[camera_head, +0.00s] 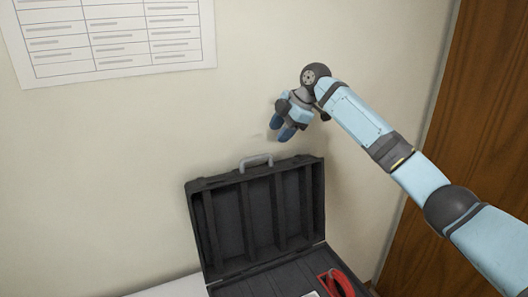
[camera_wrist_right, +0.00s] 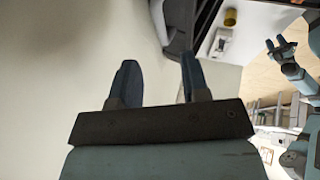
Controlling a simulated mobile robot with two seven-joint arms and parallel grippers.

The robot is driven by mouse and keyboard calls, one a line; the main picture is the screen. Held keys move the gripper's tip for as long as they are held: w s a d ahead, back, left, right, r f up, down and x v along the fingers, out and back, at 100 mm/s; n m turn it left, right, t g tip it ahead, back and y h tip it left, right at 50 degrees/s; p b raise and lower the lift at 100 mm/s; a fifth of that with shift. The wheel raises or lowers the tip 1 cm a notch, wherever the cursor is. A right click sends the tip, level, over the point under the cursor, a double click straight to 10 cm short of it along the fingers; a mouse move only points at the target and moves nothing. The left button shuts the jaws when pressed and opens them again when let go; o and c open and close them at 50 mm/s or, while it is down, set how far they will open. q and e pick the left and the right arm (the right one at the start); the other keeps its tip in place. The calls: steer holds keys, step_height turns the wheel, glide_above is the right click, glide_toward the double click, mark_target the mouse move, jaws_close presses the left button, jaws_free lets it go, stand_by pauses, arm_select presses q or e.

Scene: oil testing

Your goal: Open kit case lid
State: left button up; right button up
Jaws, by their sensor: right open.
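The black kit case (camera_head: 265,280) is at the bottom of the head view, with its front cut off by the frame. Its lid (camera_head: 262,218) stands raised and tilted back, showing a ribbed inner side, with a grey handle (camera_head: 256,161) on its top edge. My right gripper (camera_head: 281,130) is above the lid, near the wall, open and apart from the handle. In the right wrist view, its two blue fingers (camera_wrist_right: 157,85) are spread with nothing between them. Another gripper (camera_wrist_right: 279,47), apparently my left, shows small at the right of that view; its jaw state is unclear.
A red curved object (camera_head: 342,283) lies in the case. A pale wall (camera_head: 100,180) with a printed chart (camera_head: 115,40) stands behind. A brown wooden panel (camera_head: 470,130) is at right. A yellow cylinder (camera_wrist_right: 230,17) shows in the right wrist view.

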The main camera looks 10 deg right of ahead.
mark_target(262, 156)
steer(key=x, duration=0.9)
steer(key=shift+w+f+p, duration=0.1)
steer(key=shift+p, duration=0.3)
jaws_close()
